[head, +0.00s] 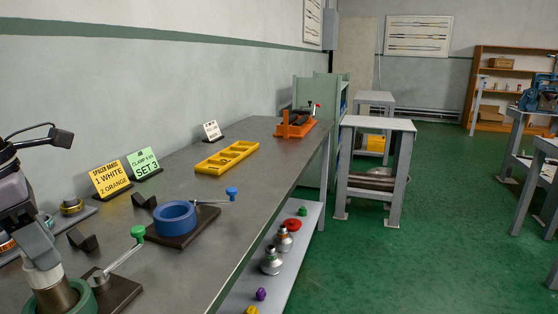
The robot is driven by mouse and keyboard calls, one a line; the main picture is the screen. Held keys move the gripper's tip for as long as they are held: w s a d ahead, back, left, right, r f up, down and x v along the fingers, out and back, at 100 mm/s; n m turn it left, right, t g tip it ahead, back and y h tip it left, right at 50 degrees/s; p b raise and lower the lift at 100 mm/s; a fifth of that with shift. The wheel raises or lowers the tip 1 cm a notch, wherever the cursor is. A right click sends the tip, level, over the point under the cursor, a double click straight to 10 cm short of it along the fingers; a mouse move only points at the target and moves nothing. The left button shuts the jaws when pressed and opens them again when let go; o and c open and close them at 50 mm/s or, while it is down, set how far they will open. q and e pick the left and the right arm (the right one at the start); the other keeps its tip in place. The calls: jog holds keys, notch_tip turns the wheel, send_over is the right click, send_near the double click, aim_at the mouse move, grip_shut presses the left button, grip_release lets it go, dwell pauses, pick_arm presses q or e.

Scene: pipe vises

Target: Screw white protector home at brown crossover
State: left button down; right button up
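My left gripper (38,258) comes down from the left edge in the head view. Its near finger overlaps the top of the white protector (42,280). The far finger is hidden, so I cannot tell whether it is shut on the protector. The white protector sits on top of the brown crossover (62,298), which stands upright in a green ring-shaped vise (84,303). How far the protector is threaded on does not show. My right gripper is not in view.
A blue ring vise (175,217) with a blue-knobbed handle stands further along the bench (215,245). Close by are a green-knobbed handle (138,233), dark blocks (83,240), a yellow sign (110,179) and a green sign (144,163). A yellow tray (227,156) lies beyond.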

pick_arm(q)
jog(key=shift+a, duration=0.15)
jog(key=shift+m+p, duration=1.3)
jog(key=shift+m, duration=0.6)
jog(key=shift+m+g+h, duration=0.3)
jog(key=shift+m, duration=0.2)
jog(key=shift+p, duration=0.35)
jog(key=shift+s+m+p, duration=0.1)
jog(key=shift+m+p, duration=0.3)
jog(key=shift+m, duration=0.5)
jog(key=shift+m+g, duration=0.3)
jog(key=shift+m, duration=0.4)
jog(key=c, duration=0.8)
grip_release()
